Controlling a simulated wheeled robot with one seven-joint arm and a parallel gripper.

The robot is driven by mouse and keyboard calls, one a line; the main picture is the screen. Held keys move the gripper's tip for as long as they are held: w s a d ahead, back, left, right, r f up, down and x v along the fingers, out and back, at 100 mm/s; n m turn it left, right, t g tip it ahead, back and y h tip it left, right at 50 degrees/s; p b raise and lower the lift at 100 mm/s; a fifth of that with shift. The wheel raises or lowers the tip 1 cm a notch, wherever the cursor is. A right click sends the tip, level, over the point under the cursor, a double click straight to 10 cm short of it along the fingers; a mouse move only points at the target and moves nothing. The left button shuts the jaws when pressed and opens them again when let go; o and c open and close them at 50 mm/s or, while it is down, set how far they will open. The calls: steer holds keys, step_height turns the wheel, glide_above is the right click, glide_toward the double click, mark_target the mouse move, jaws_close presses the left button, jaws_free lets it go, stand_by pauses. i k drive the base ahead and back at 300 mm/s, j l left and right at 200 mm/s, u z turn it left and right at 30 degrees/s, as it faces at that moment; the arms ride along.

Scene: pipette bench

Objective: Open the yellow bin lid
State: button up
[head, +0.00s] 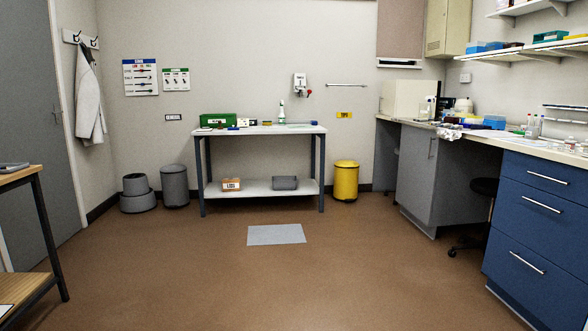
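The yellow bin (345,183) stands on the floor by the back wall, between the table and the grey cabinet on the right. Its lid (346,163) looks shut on top of the round body. My gripper is not in view, and no part of my arm shows.
A table (262,130) with a lower shelf stands left of the bin. A grey mat (276,235) lies on the open floor (290,285). A grey cabinet (428,175), a dark stool (483,188) and blue drawers (540,230) line the right. Another table (20,175) is at left.

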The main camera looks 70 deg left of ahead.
mark_target(344, 164)
steer(key=j+u, duration=0.1)
steer(key=u, duration=1.85)
steer(key=i, duration=6.65)
steer(key=i+l+u, duration=0.2)
steer(key=i, duration=0.3)
steer(key=i+u, duration=0.2)
steer(key=i, duration=0.3)
